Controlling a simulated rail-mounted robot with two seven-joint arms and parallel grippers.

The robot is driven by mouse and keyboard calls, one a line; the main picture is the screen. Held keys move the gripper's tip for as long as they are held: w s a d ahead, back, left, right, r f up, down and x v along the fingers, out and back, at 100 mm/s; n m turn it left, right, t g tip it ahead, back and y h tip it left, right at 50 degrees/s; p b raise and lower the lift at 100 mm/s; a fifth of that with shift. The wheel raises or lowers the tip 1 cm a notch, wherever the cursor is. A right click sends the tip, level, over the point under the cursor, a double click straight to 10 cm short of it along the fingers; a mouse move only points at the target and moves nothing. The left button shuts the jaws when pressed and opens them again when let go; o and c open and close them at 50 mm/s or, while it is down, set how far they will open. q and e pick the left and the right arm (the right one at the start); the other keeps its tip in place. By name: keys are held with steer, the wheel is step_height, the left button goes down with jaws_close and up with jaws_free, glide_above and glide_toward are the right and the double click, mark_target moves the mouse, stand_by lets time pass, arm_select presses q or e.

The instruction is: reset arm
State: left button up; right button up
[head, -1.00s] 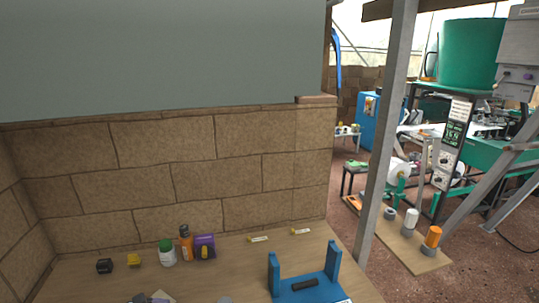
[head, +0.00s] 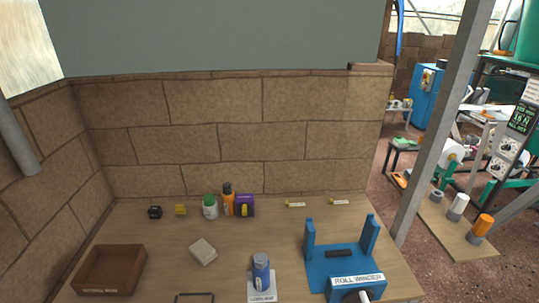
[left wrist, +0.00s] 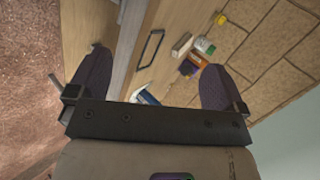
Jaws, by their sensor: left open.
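My left gripper (left wrist: 152,90) shows in the left wrist view with its two dark fingers spread wide and nothing between them. It is up in the air, apart from the wooden table (head: 140,232), which lies beyond the fingers and appears tilted in that view. The head view shows neither of my grippers.
A brown wooden box (head: 110,270) is at the table's left. A pale block (head: 203,251) lies mid-table. A grey post (head: 443,120) rises beyond the right edge.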

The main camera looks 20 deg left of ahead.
arm_select(q)
steer(key=s+f+n+g, duration=0.2)
steer(key=s+n+g, duration=0.15)
steer(key=s, duration=0.45)
steer(key=s+d+f+n+g+h, duration=0.1)
steer(key=d+f+n+h, duration=0.15)
steer(key=d, duration=0.65)
steer(key=s+d+f+n+h, duration=0.1)
steer(key=d+f+n+h, duration=0.15)
steer(key=d, duration=0.65)
step_height(320, 180, down, 8)
steer(key=b, duration=0.8)
step_height(320, 180, up, 39)
steer(key=p, duration=3.8)
steer(key=shift+s+p, duration=0.2)
steer(key=shift+p, duration=0.15)
steer(key=shift+a+n, duration=0.1)
steer(key=shift+n, duration=0.15)
